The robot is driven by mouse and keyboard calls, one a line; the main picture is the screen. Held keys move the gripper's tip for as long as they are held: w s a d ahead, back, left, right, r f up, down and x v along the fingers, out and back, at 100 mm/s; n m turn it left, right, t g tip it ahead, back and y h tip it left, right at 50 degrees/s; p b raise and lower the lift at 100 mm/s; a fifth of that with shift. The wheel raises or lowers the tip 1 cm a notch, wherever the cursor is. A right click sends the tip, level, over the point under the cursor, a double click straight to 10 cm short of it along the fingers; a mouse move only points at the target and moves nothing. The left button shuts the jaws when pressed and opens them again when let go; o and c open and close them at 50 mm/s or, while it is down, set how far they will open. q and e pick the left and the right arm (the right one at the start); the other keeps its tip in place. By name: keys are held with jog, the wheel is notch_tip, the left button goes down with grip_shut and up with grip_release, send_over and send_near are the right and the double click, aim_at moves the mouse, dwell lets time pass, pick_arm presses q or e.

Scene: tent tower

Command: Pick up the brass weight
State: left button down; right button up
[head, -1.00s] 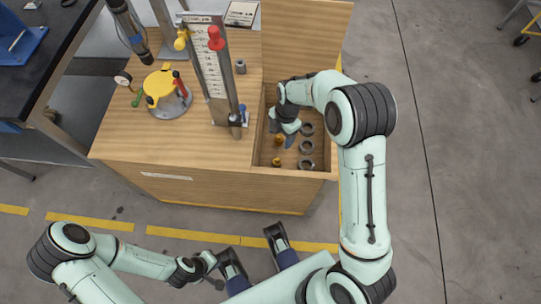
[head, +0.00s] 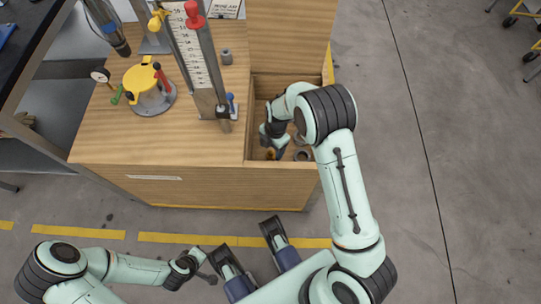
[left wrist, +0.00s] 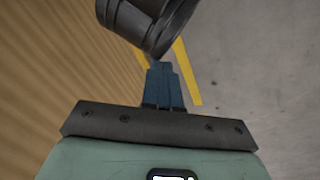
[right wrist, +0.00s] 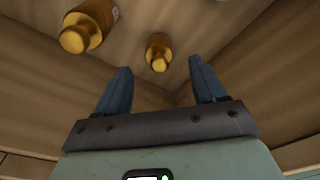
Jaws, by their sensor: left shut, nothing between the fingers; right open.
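Two brass weights show in the right wrist view: a larger-looking one (right wrist: 88,26) at the upper left and a smaller-looking one (right wrist: 158,52) near a corner of the wooden compartment. My right gripper (right wrist: 160,72) is open and empty. The smaller-looking weight appears between its fingers, beyond the tips. In the head view my right gripper (head: 274,146) is down inside the compartment (head: 256,92), with brass (head: 269,154) showing beside it; the arm hides the rest. My left gripper (left wrist: 163,86) is shut and empty, outside the bench front.
Grey rings (head: 302,155) lie in the compartment right of my gripper. Its wooden walls stand close around the hand. A tall scale post (head: 198,65) and a yellow-topped device (head: 147,83) stand on the bench top to the left.

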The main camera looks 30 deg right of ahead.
aim_at(271, 152)
jog(key=f+b, duration=0.1)
jog(key=f, duration=0.3)
jog(key=shift+a, duration=0.2)
pick_arm(q)
jog(key=shift+w+a+f+t, duration=0.15)
jog(key=shift+w+a+f, duration=0.15)
jog(key=shift+w, duration=0.2)
jog(key=shift+w+a+f+t, duration=0.15)
jog(key=shift+w+a+f, duration=0.05)
jog(key=shift+w+f, duration=0.25)
jog(key=shift+r, duration=0.1)
pick_arm(e)
grip_shut()
